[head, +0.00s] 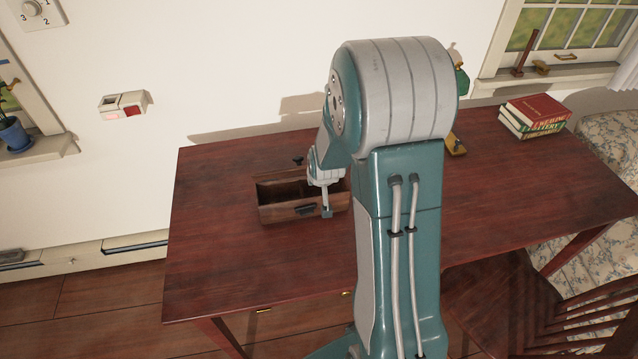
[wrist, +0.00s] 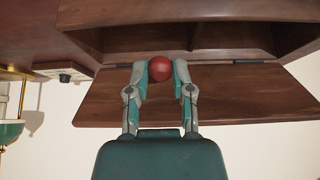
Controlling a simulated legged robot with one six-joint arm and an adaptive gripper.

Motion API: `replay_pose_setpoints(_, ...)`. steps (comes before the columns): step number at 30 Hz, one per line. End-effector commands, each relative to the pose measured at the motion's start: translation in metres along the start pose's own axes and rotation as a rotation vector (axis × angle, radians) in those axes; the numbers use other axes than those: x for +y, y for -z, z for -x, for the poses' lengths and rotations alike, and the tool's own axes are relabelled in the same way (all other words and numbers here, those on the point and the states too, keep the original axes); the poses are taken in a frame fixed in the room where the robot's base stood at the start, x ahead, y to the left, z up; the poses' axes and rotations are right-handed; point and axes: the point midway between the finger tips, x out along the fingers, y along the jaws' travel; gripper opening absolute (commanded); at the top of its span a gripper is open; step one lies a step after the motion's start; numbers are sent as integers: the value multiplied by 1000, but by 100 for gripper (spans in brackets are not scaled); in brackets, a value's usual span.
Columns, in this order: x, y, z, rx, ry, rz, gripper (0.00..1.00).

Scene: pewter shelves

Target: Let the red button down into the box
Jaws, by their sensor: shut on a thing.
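A dark wooden box (head: 275,214) stands open on the table, with a dark handle on its front. In the wrist view the box (wrist: 190,14) fills the top, its dark inside split by a divider. My gripper (head: 327,207) appears over the right part of the box in the head view. In the wrist view my gripper (wrist: 160,72) is shut on a round red button (wrist: 160,69), held between the fingertips and seen against the box's edge. The exact height above the box cannot be told. The button is not visible in the head view.
The box rests on the reddish-brown table (head: 220,265), clear on its left and front. Books (head: 535,117) are stacked at the back right. A wall device (head: 125,105) with a red part is behind. A brown panel (wrist: 210,98) lies behind my fingers in the wrist view.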

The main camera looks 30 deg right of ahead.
Motion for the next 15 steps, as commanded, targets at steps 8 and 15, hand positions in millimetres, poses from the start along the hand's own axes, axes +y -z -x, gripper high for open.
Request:
replay_pose_setpoints(8,0,2,-16,-3,0,0,12)
replay_pose_setpoints(15,0,-7,-30,-2,1,0,12)
